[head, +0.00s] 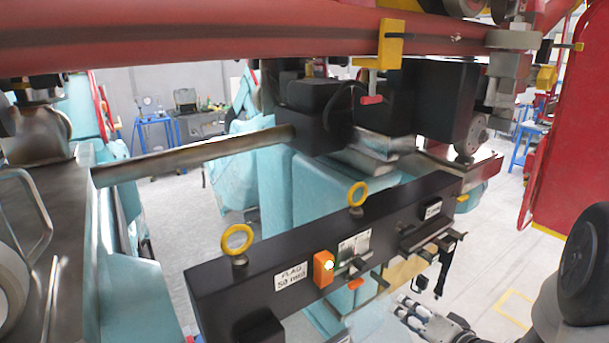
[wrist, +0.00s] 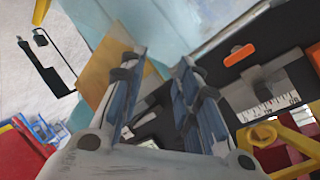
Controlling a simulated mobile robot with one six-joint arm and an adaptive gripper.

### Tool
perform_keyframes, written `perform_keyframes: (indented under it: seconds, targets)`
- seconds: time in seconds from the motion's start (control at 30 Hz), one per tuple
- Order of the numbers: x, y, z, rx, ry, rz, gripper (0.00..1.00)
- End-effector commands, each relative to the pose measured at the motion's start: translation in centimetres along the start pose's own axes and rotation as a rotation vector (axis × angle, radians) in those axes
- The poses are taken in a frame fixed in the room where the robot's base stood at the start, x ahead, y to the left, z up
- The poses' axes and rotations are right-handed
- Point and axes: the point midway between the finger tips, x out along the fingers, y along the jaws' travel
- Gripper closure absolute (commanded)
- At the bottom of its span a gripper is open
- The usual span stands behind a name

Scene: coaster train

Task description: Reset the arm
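My gripper (head: 418,312) is at the lower right of the head view, just below and right of a black bar (head: 215,290). In the wrist view its two fingers (wrist: 163,65) stand apart with a gap and nothing held between them, so it is open. The bar carries a label reading FLAG 50 mm (head: 290,276), two yellow rings (head: 236,238) and an orange block (head: 323,268) with a bright light. The wrist view shows an orange piece (wrist: 238,56) and a ruled scale (wrist: 268,108) right of the fingers. Any contact with the bar cannot be told.
A tan plate (wrist: 105,70) lies behind the left finger in the wrist view. A dark hanging piece (head: 447,262) is close above my gripper. A red rail (head: 220,40) crosses overhead, and a red panel (head: 572,130) stands at right. Pale floor (head: 500,270) lies open right of the bar.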

Motion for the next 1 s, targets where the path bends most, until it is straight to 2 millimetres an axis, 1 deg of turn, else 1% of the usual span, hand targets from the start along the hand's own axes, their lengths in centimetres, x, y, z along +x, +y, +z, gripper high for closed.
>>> perform_keyframes:
  seconds: [0.03,0.07,0.17,0.23,0.33,0.43,0.47,0.57,0.6,0.67,0.7,0.77,0.8,0.9,1.0]
  targets:
    - [0.5,0.5,-0.2,-0.094,0.019,0.07,0.7]
    - [0.4,0.7,-0.6,-0.143,0.03,0.118,0.7]
    - [-0.5,1.1,-1.3,-0.284,0.05,0.272,0.7]
    - [-1.6,1.1,-1.5,-0.364,0.055,0.371,0.7]
    - [-3.6,1.0,-0.8,-0.447,0.041,0.497,0.7]
    - [-6.1,0.8,1.1,-0.503,-0.002,0.596,0.7]
    - [-6.8,0.7,1.9,-0.516,-0.02,0.62,0.7]
    - [-9.5,0.4,5.3,-0.548,-0.101,0.677,0.7]
    - [-10.5,0.3,7.0,-0.557,-0.142,0.688,0.7]
    - [-12.0,0.1,9.8,-0.57,-0.21,0.693,0.7]
    - [-13.0,0.0,11.7,-0.58,-0.259,0.689,0.7]
    - [-14.4,-0.2,14.5,-0.594,-0.329,0.673,0.7]
    - [-15.2,-0.3,16.2,-0.602,-0.375,0.657,0.7]
    - [-16.9,-0.7,19.7,-0.625,-0.469,0.616,0.7]
    - [-18.0,-0.9,21.8,-0.641,-0.531,0.585,0.7]
